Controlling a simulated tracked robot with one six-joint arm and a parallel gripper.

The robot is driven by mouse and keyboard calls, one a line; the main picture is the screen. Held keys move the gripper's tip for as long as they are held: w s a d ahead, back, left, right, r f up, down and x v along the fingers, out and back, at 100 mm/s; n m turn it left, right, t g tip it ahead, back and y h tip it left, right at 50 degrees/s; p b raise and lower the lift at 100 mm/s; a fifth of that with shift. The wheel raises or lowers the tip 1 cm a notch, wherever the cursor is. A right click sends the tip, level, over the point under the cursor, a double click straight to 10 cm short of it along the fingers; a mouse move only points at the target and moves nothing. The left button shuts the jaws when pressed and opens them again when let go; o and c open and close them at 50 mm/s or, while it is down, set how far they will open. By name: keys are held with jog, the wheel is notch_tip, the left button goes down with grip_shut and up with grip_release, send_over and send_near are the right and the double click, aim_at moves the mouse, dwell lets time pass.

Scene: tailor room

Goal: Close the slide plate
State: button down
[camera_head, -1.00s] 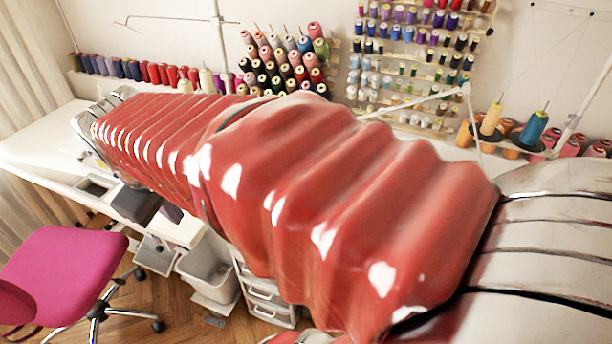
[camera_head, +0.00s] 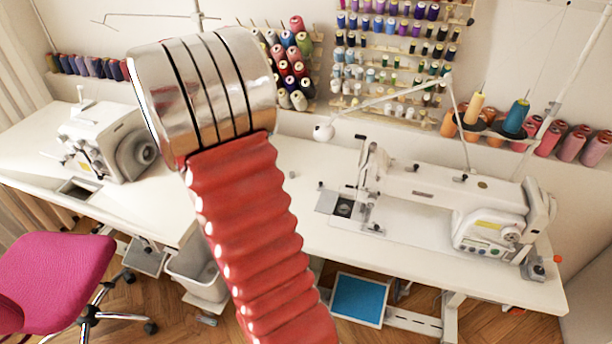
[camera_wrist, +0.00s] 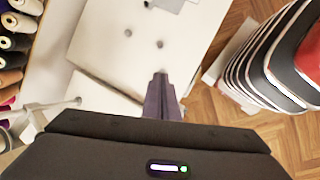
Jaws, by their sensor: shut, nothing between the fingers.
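The slide plate (camera_head: 328,201) seems to be the flat grey metal piece in the bed of the white sewing machine (camera_head: 425,190) on the table. Beside it is a small dark square opening (camera_head: 343,209) with metal parts inside. In the wrist view, my gripper (camera_wrist: 161,76) is shut and empty, its dark fingers over the white table. A grey metal piece at the top edge of the wrist view is cut off; I cannot tell whether it is the plate. My gripper is outside the head view, where only my arm shows.
A second white machine (camera_head: 105,143) stands at the left. Thread spools line the wall. A pink chair (camera_head: 55,275) stands in front.

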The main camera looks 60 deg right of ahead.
jog(key=s+d+f+n+g, duration=0.1)
jog(key=s+d+f, duration=0.1)
jog(key=d+f, duration=0.3)
jog(key=s+d+f+n+g, duration=0.1)
jog(key=s+d+f+g, duration=0.1)
jog(key=d+f, duration=0.4)
jog(key=s+d, duration=0.1)
jog(key=d, duration=0.3)
jog(key=shift+s+d, duration=0.15)
jog(key=shift+d, duration=0.2)
jog(key=shift+f, duration=0.1)
send_near(320, 186)
jog(key=f, duration=0.1)
jog(key=w+f, duration=0.1)
jog(key=shift+w+a+f, duration=0.2)
jog(key=shift+w+f, duration=0.1)
jog(key=shift+f, duration=0.05)
jog(key=shift+s+d+f, duration=0.3)
jog(key=shift+s+d, duration=0.15)
jog(key=shift+s, duration=0.15)
jog(key=shift+s+d+f, duration=0.35)
jog(key=shift+s+d, duration=0.1)
jog(key=shift+s, duration=0.2)
jog(key=shift+s+d+f, duration=0.15)
jog(key=shift+s+d, duration=0.2)
jog(key=shift+s, duration=0.1)
